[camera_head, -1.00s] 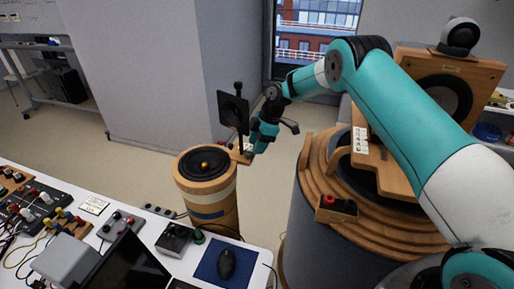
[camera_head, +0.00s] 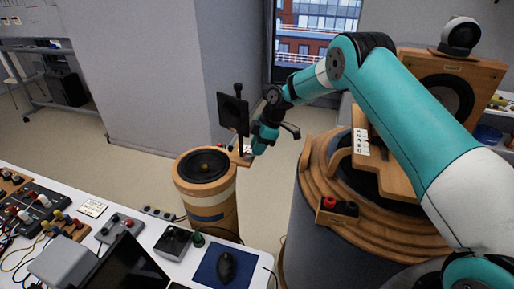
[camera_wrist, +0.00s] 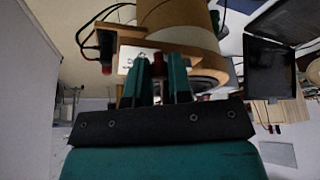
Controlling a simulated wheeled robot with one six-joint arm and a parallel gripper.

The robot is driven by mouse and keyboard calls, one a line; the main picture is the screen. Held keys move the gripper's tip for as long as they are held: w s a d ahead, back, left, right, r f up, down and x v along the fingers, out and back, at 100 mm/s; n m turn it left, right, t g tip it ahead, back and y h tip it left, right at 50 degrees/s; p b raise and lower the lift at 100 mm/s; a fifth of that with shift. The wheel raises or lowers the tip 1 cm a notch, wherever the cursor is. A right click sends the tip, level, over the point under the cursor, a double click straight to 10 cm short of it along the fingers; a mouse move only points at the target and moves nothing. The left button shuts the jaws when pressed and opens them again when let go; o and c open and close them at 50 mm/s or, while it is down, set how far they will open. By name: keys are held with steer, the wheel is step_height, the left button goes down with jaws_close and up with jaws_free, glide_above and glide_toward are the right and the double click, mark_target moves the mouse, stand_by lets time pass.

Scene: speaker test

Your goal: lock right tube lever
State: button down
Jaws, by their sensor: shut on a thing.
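The wooden tube (camera_head: 208,212) stands upright beside the table, with a black speaker cone in its top. A small wooden bracket (camera_head: 240,158) sticks out at its right side. My gripper (camera_head: 248,154) is at this bracket, low beside the tube's rim. In the wrist view the tube (camera_wrist: 178,18) is at the top, and the bracket carries a white label (camera_wrist: 128,60). My gripper (camera_wrist: 158,72) has both fingers around a small dark red piece, seemingly the lever (camera_wrist: 157,58). The fingers hide most of it, so its position is unclear.
A black square plate on a rod (camera_head: 233,112) stands close behind my gripper. A table with a mouse (camera_head: 227,265), boxes and cables is at lower left. A round stepped wooden stand (camera_head: 385,220) with a red button is to the right. Open floor lies behind.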

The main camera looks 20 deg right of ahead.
steer(key=shift+s+a+m+t+h+b, duration=0.1)
steer(key=shift+s+m+t+h+b, duration=0.5)
steer(key=shift+m+b, duration=1.1)
steer(key=shift+s+m+t+h+b, duration=0.4)
steer(key=shift+s+m+t+b, duration=0.45)
steer(key=shift+m, duration=1.7)
steer(key=shift+s+a+m+t+h+b, duration=0.1)
steer(key=shift+s+m+t+h+b, duration=0.65)
steer(key=shift+m, duration=1.4)
steer(key=shift+s+g+b, duration=0.1)
steer(key=shift+g+b, duration=0.2)
steer(key=c, duration=1)
jaws_free()
steer(key=shift+c, duration=0.2)
